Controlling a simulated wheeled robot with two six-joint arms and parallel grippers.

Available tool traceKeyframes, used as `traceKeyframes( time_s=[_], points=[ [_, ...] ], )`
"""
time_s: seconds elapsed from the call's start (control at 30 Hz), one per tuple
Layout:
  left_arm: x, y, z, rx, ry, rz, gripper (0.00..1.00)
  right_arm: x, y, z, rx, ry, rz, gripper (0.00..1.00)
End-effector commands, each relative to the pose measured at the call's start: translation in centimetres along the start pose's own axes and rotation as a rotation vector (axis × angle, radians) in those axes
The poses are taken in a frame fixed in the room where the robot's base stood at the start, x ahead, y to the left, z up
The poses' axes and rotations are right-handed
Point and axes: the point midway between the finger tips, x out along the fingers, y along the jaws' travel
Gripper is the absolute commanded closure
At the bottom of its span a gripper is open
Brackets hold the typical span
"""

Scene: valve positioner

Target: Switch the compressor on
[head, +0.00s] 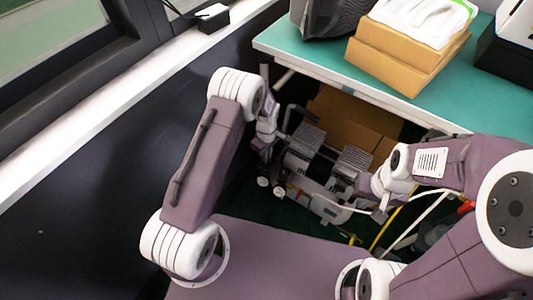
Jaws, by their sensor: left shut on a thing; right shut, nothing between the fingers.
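The compressor (318,172), a grey machine with ribbed cylinder heads and a dark handle, stands in the shade under the green table. My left gripper (264,160) reaches down at the compressor's left end. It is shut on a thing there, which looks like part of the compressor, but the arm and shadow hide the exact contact. My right gripper (379,214) is shut and empty close to the compressor's right end. I cannot tell whether it touches. The compressor's switch cannot be made out.
The green table (310,40) overhangs the compressor and carries brown boxes (405,55). A cardboard box (345,125) stands behind the compressor. A white hose (415,222) and a yellow hose (386,228) run beside my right arm. A dark wall (90,190) lies to the left.

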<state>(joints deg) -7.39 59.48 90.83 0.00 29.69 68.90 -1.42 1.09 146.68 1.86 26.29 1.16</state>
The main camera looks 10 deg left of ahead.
Motion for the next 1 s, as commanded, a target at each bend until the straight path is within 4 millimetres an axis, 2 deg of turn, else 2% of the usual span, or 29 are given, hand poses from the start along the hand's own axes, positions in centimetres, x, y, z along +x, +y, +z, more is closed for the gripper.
traceKeyframes(
  time_s=[0.03,0.3,1.0],
  points=[
    [-0.4,-0.1,0.0,0.036,-0.001,-0.002,1.0,-0.9,0.0,-0.1,0.0,0.0,0.0,1.0],
    [-0.4,0.0,0.0,0.288,-0.001,-0.002,1.0,-3.0,-0.1,-0.3,0.0,0.0,0.0,1.0],
    [-0.2,0.1,0.1,0.952,0.0,0.0,1.0,-6.3,-0.1,-0.7,0.0,0.0,0.0,1.0]
  ],
)
